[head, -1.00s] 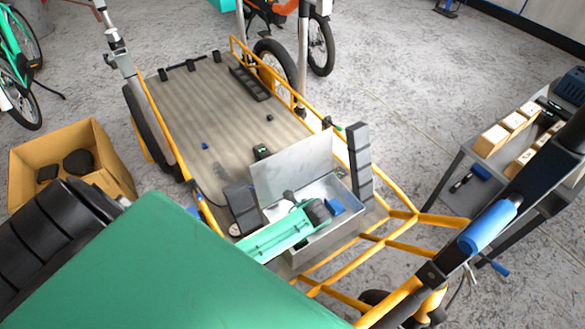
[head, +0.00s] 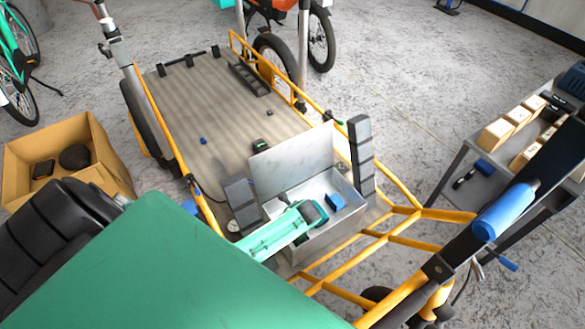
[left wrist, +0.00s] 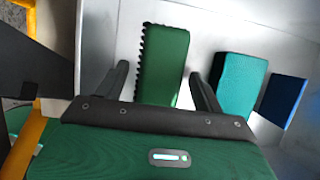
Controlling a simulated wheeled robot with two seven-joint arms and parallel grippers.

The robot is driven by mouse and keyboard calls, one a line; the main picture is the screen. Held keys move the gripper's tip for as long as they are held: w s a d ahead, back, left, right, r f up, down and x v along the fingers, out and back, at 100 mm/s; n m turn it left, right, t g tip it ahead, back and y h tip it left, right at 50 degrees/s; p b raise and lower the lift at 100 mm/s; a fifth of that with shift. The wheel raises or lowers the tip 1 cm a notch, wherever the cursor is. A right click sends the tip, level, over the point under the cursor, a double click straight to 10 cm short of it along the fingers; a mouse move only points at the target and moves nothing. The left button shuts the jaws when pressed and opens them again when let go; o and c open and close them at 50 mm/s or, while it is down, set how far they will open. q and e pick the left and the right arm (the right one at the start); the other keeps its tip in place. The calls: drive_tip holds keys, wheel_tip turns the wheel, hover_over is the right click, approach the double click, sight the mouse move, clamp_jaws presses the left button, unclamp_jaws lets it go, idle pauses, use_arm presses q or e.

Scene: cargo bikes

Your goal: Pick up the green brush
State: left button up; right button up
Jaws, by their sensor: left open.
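The green brush (left wrist: 164,65), a block with a row of dark bristles on its left edge, lies in the metal box (head: 350,230) on the cargo bike. My left gripper (left wrist: 160,85) is open, with one finger on each side of the brush's near part and a gap on the right side. In the head view my left gripper (head: 312,212) reaches down into the box and hides the brush. I cannot tell whether the fingers touch it. My right gripper is not in view.
A teal block (left wrist: 238,85) and a blue block (left wrist: 283,100) lie right of the brush. The box's raised lid (head: 292,160) stands behind. A cardboard box (head: 100,165) sits at left, a shelf with wooden blocks (head: 497,133) at right.

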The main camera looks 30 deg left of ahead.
use_arm(q)
drive_tip(key=shift+f, duration=0.25)
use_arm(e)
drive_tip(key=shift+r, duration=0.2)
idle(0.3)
use_arm(q)
drive_tip(key=c, duration=1.1)
drive_tip(key=shift+r, duration=0.1)
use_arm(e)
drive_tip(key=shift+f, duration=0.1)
